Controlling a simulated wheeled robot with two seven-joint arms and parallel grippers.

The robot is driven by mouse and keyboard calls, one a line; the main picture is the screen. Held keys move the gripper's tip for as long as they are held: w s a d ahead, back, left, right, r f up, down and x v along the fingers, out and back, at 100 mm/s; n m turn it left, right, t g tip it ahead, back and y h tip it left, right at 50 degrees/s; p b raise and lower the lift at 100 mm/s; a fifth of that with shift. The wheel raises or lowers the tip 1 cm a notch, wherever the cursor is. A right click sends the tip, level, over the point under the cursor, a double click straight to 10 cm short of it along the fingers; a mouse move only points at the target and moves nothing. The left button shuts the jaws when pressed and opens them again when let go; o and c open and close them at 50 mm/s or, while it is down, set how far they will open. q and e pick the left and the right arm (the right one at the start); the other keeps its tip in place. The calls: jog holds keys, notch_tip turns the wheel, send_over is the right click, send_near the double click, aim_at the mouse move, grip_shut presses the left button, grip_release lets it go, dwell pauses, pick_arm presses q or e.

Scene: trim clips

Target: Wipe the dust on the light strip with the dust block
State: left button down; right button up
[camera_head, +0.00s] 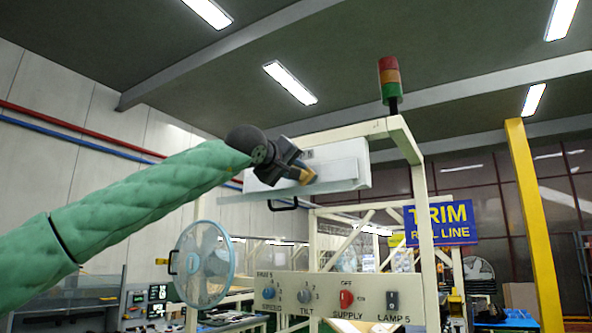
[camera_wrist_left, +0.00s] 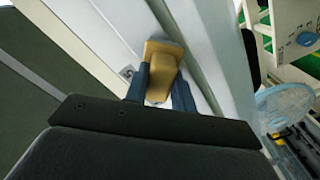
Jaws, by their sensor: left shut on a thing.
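The light strip (camera_head: 342,173) is a long pale fixture hung under the cream frame, in the upper middle of the head view. In the left wrist view its pale body (camera_wrist_left: 198,62) runs diagonally behind the fingers. My left gripper (camera_head: 303,174) is up at the strip's left half. Its blue-grey fingers are shut on the tan dust block (camera_wrist_left: 162,62), which also shows in the head view (camera_head: 307,177). The block's far end appears against or very near the strip; exact contact I cannot tell. I cannot make out dust. My right gripper is not in view.
A cream frame (camera_head: 418,215) stands around the strip, with a signal tower (camera_head: 390,78) on top. Below are a control panel (camera_head: 340,296) with knobs and a blue fan (camera_head: 204,264) at left. A yellow post (camera_head: 532,220) stands at right.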

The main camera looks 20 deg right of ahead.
pick_arm(q)
jog(key=shift+w+a+p, duration=0.3)
jog(key=shift+w+a, duration=0.4)
jog(key=shift+w, duration=0.2)
jog(key=shift+w+a+p, duration=0.45)
jog(key=shift+w, duration=0.15)
jog(key=shift+w+a, duration=0.45)
jog(key=shift+w, duration=0.15)
jog(key=shift+s+a+f, duration=0.2)
jog(key=shift+a, duration=0.05)
jog(key=shift+s+a+b, duration=0.2)
jog(key=shift+a+b, duration=0.05)
jog(key=shift+b, duration=0.2)
jog(key=b+v, duration=0.2)
jog(key=v, duration=0.2)
jog(key=shift+s+a+r, duration=0.2)
jog(key=shift+s, duration=0.05)
